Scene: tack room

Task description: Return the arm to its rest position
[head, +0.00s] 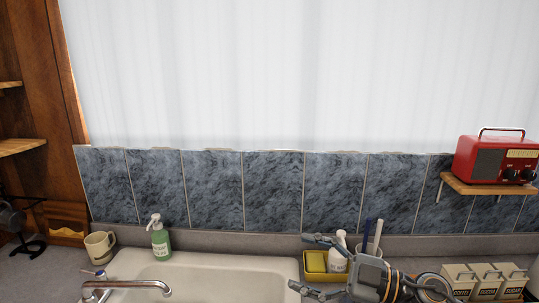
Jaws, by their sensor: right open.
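My right gripper (304,263) is at the lower right of the middle, in front of the back of the sink counter. Its two fingers are spread apart, point left, and hold nothing that I can see. In the picture, a yellow sponge (316,262) in a small caddy shows between and behind the fingers. Whether the fingers touch the caddy cannot be told. The rest of my right arm runs out at the bottom edge. My left gripper is not in view.
The white sink (220,268) with a faucet (130,286) lies left of the gripper. A green soap bottle (160,240) and mug (100,247) stand behind it. A white bottle (338,256) is close by the gripper. Canisters (486,279) stand right. A red radio (494,158) sits on a shelf.

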